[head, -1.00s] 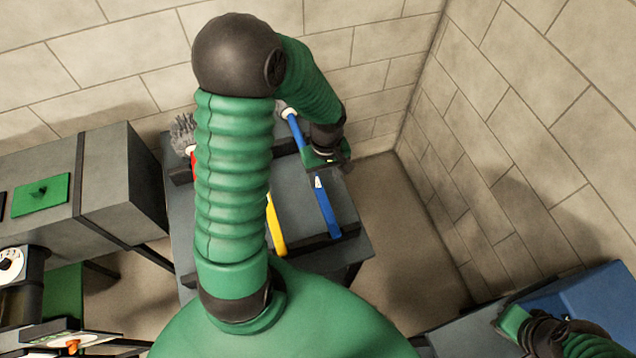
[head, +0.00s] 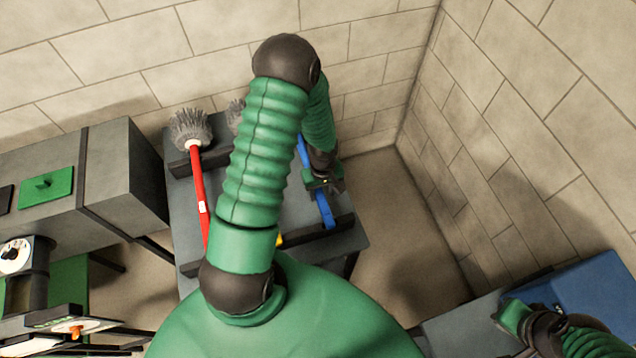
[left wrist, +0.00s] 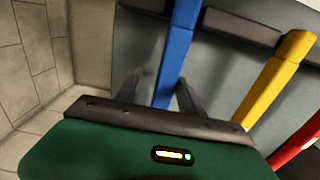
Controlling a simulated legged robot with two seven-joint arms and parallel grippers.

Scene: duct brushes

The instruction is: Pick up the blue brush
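The blue brush lies on the grey rack table; its handle (head: 326,212) shows below my left gripper, and a further piece shows above it. Its head is hidden behind my arm. My left gripper (head: 322,186) is over the handle in the head view. In the left wrist view the blue handle (left wrist: 176,55) runs between the two parted fingers (left wrist: 158,95), nearer the right one. I cannot tell whether they touch it. My right gripper (head: 512,316) is far off at the lower right; its fingers do not show clearly.
A red brush (head: 198,190) with a grey bristle head lies to the left. A yellow handle (left wrist: 274,80) lies beside the blue one, mostly hidden in the head view. A grey cabinet (head: 125,180) stands at left, a blue box (head: 590,300) at lower right. Block walls close the back and right.

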